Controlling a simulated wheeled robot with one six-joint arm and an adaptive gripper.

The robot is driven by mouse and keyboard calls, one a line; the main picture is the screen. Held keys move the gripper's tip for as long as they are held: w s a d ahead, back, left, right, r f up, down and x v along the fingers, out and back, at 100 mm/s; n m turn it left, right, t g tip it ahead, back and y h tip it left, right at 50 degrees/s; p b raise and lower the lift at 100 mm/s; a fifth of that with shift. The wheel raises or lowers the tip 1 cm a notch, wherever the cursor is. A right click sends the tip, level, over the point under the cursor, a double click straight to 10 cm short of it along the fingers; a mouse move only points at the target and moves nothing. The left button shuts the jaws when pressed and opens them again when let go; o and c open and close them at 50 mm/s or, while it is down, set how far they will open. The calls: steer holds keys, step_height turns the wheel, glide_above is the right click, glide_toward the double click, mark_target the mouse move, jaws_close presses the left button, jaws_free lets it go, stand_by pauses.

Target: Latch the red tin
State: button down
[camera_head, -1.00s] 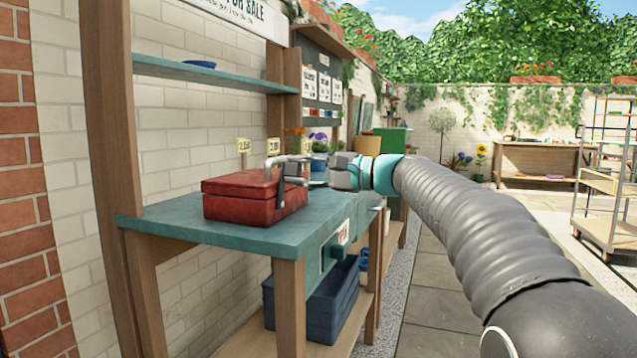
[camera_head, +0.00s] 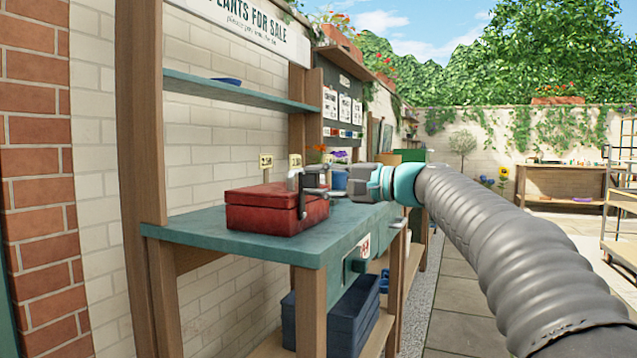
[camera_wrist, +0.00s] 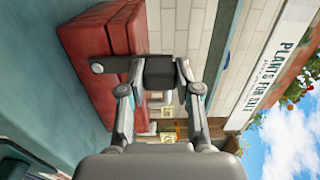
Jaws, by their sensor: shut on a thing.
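The red tin (camera_head: 265,212) sits on the teal bench top (camera_head: 215,243), and its lid looks down. In the wrist view the tin (camera_wrist: 88,45) fills the upper left, turned on its side. My gripper (camera_head: 312,190) is at the tin's right side. In the wrist view my gripper's fingers (camera_wrist: 158,85) close around a dark block, with the latch arm (camera_wrist: 105,65) reaching left across the tin. Whether the latch is fastened is hidden.
A shelf (camera_head: 235,92) with a blue dish (camera_head: 226,80) is above the bench. A blue crate (camera_head: 335,318) stands on the lower shelf. Potted flowers (camera_head: 335,157) and price tags stand behind my gripper. The paved path (camera_head: 450,290) at right is open.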

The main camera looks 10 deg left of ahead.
steer(key=c, duration=0.8)
jaws_free()
steer(key=v, duration=1.2)
